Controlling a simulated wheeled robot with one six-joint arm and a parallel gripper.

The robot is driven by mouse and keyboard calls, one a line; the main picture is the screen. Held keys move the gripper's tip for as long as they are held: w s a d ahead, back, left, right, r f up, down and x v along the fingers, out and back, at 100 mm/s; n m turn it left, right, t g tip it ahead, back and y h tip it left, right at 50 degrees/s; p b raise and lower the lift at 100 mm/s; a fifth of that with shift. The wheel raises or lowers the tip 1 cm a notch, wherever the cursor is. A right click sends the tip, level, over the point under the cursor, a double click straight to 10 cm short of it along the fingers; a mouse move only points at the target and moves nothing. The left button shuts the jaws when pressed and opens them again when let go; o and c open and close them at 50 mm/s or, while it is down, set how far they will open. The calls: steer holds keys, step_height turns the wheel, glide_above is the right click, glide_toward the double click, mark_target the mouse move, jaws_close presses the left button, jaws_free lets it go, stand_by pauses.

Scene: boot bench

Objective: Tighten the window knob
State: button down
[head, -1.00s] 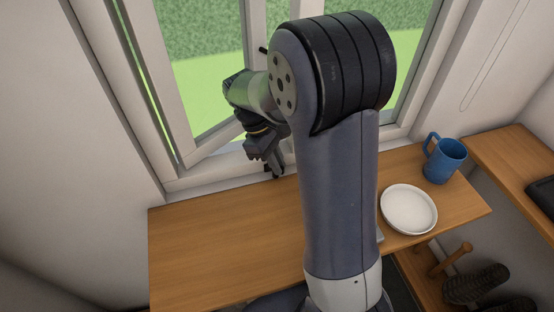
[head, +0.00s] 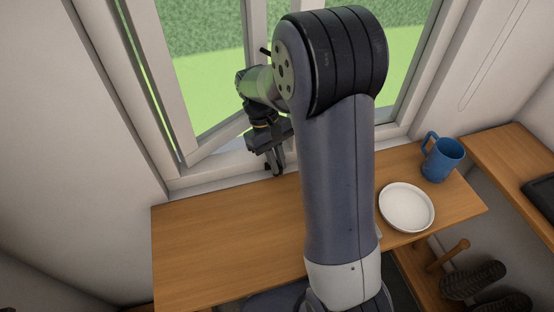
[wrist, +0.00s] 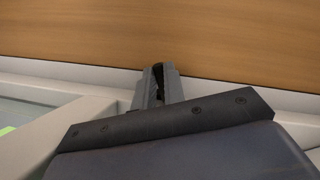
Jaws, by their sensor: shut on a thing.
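The window (head: 185,90) stands partly open, its left sash tilted inward over the sill. My gripper (head: 274,172) points down at the sill by the back edge of the wooden top. In the wrist view my gripper (wrist: 157,72) is shut on a small dark thing at the sill, most likely the window knob (wrist: 158,76). Only a dark sliver of it shows between the fingers; the rest is hidden. A black handle (head: 264,50) sits higher on the window frame, left of my arm.
A white plate (head: 407,207) and a blue mug (head: 441,159) stand on the right of the wooden top (head: 215,240). Its left part is clear. Dark boots (head: 474,281) and a wooden peg (head: 448,255) are lower right. My arm hides the middle.

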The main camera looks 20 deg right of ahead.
steer(key=c, duration=1.8)
jaws_free()
steer(key=shift+o, duration=0.2)
steer(key=shift+r, duration=0.1)
steer(key=v, duration=0.7)
steer(key=shift+w+r+b, duration=0.15)
steer(key=shift+r+b, duration=0.05)
steer(key=shift+b, duration=0.2)
steer(key=shift+o, duration=0.6)
